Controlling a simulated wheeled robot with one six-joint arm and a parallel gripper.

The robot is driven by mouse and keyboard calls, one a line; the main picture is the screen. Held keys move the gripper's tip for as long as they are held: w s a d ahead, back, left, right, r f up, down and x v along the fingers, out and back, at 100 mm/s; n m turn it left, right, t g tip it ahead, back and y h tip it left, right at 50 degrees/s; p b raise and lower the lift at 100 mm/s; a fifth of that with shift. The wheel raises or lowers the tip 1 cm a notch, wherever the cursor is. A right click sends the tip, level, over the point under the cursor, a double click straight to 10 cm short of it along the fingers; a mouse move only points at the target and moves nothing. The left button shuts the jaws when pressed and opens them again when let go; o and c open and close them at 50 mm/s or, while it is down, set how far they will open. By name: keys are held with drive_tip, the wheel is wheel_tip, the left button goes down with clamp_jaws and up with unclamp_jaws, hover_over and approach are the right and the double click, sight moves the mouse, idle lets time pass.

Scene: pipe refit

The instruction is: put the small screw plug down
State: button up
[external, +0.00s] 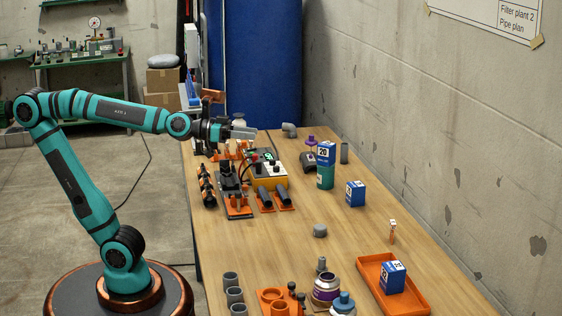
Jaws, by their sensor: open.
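My gripper (246,132) is at the end of the teal arm, above the far left part of the wooden workbench. It points right and is open, with nothing visible held in it. I cannot tell for sure which piece is the small screw plug. A short grey round piece (320,230) sits alone on the bench near its middle. A small grey stepped piece (321,265) stands closer, behind the purple-labelled jar. Both are well apart from my gripper.
Below my gripper are a black and orange stand (232,190) and a yellow device (269,174). A green can (326,168) and a blue box (355,194) stand right. An orange tray (373,268) holds another blue box. Several grey sleeves line the near left. The bench middle is mostly clear.

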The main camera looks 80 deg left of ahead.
drive_tip(key=s+a+r+n+y, duration=0.1)
drive_tip(key=s+a+y, duration=0.1)
drive_tip(key=s+a, duration=0.4)
drive_tip(key=s+a+r+n+t+y, duration=0.1)
drive_tip(key=s+a+r+y, duration=0.1)
drive_tip(key=s+a, duration=0.5)
drive_tip(key=shift+a+r+y, duration=0.2)
drive_tip(key=shift+a+y, duration=0.3)
drive_tip(key=shift+a, duration=0.25)
